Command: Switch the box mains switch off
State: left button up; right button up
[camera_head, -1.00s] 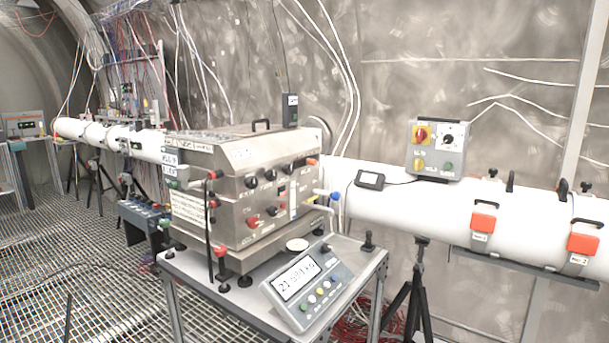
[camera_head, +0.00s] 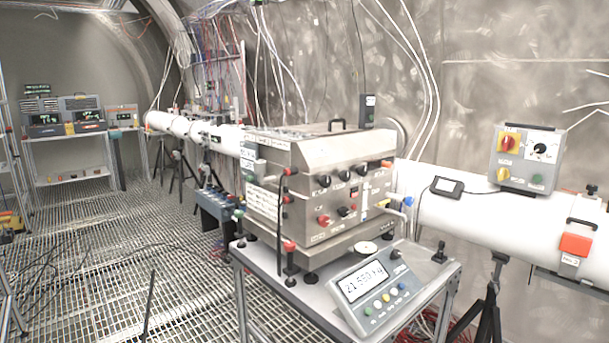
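A grey control box (camera_head: 525,160) sits on top of the white pipe at the right. On its front are a red rotary switch on a yellow plate (camera_head: 508,143), a black dial on a white plate (camera_head: 541,149), a yellow knob (camera_head: 503,174) and a green button (camera_head: 537,179). The pointing of the red switch is too small to tell. A steel box (camera_head: 330,185) with several black and red knobs stands on a metal table (camera_head: 275,290) in the middle. Neither of my grippers is in view.
A digital readout (camera_head: 372,290) stands at the table's front. A tripod (camera_head: 490,300) supports the white pipe (camera_head: 450,215), which carries an orange clamp (camera_head: 575,244). Shelves with instruments (camera_head: 75,140) stand at the far left. The grating floor (camera_head: 110,235) at left is mostly open.

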aim_at(324, 221)
jog(key=i+l+u, duration=0.1)
jog(key=i+l, duration=0.2)
jog(key=i, duration=0.2)
jog(key=i+l+u, duration=0.1)
jog(key=i+l, duration=0.25)
jog(key=i, duration=0.1)
